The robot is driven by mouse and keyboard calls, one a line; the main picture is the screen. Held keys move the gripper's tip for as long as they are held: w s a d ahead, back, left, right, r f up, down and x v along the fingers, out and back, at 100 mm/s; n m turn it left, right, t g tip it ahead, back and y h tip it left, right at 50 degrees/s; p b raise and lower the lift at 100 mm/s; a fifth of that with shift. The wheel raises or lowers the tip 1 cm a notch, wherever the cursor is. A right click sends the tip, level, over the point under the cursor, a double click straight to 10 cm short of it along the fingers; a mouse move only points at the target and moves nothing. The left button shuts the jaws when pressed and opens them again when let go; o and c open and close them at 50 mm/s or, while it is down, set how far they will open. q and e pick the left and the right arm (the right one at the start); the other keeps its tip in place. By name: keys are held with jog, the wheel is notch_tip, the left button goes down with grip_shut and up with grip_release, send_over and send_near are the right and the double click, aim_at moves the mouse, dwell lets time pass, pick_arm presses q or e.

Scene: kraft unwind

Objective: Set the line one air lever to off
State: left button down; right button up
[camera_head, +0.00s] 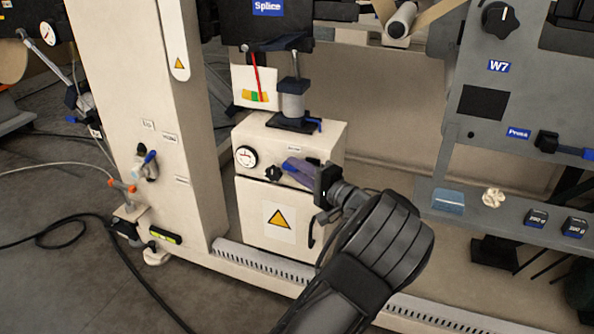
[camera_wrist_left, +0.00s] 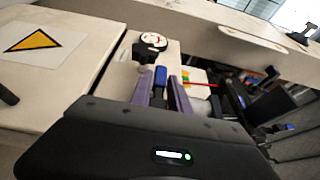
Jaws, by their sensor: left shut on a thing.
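My left gripper (camera_head: 298,172) reaches the front of the beige cabinet (camera_head: 325,135), beside a round gauge (camera_head: 246,157) and a black knob (camera_head: 273,173). In the left wrist view, a blue lever (camera_wrist_left: 160,76) stands between the two purple fingers of my left gripper (camera_wrist_left: 162,88), which are shut on it. In the head view, the fingers and wrist mostly hide the lever. A small label above it is too small to read. Another blue-handled valve (camera_head: 150,158) is on the beige column to the left. My right gripper is not in view.
A cabinet door with a yellow warning triangle (camera_head: 279,218) is below the gripper. A grey panel (camera_head: 480,150) with a W7 label is at the right. Black cable (camera_head: 75,218) lies on the floor at left.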

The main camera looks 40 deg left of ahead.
pick_arm(q)
jog(key=shift+s, duration=0.1)
jog(key=c, duration=1.4)
grip_release()
jog(key=shift+o, duration=0.2)
jog(key=d+p, duration=0.2)
jog(key=d, duration=0.5)
jog(key=shift+s+d, duration=0.2)
jog(key=shift+d, duration=0.2)
jog(key=shift+f, duration=0.1)
